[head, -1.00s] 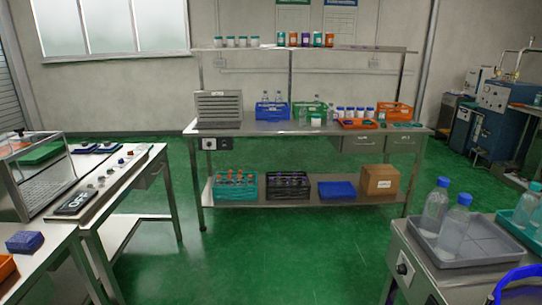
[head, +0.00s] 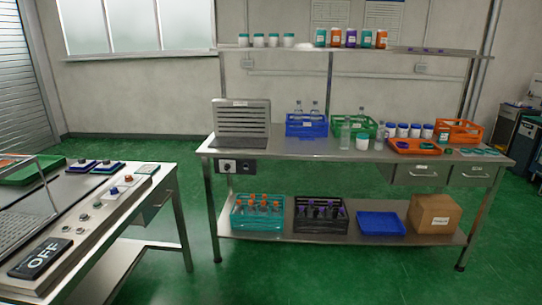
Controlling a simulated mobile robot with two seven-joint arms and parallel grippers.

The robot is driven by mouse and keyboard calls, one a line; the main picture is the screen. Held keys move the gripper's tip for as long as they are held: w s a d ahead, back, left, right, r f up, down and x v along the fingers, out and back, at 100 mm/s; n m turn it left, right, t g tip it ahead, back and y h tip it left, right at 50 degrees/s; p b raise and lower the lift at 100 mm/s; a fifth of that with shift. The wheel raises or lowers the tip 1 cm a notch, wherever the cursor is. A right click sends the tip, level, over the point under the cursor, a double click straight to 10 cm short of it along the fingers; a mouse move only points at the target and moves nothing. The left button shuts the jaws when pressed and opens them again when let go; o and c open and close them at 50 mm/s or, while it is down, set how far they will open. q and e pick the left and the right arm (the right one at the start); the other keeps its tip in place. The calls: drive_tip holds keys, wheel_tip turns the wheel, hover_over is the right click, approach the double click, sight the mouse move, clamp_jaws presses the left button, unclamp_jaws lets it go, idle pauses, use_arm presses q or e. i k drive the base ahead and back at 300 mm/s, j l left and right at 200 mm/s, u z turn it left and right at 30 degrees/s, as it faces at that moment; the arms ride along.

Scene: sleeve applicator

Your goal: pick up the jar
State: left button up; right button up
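Several jars are in the head view, and I cannot tell which one the task means. A single white jar (head: 362,142) stands on the steel bench (head: 300,148) in front of the green crate. White jars with blue lids (head: 403,130) stand in a row just right of it. White jars with green lids (head: 273,40) and coloured jars (head: 351,38) stand on the upper shelf. Neither of my grippers is in view.
The bench also holds a grey slatted box (head: 241,121), a blue crate (head: 306,125), an orange tray (head: 412,146) and an orange crate (head: 459,131). Crates and a cardboard box (head: 434,214) fill the lower shelf. A control table (head: 130,199) stands at left. Green floor (head: 300,271) before the bench is clear.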

sight(361, 138)
drive_tip(key=i+l+u, duration=0.1)
drive_tip(key=i, duration=0.3)
drive_tip(key=i+l+u, duration=0.1)
drive_tip(key=i, duration=0.25)
drive_tip(key=i+l+u, duration=0.1)
drive_tip(key=i+l, duration=0.2)
drive_tip(key=i+l+u, duration=0.25)
drive_tip(key=i+l, duration=0.55)
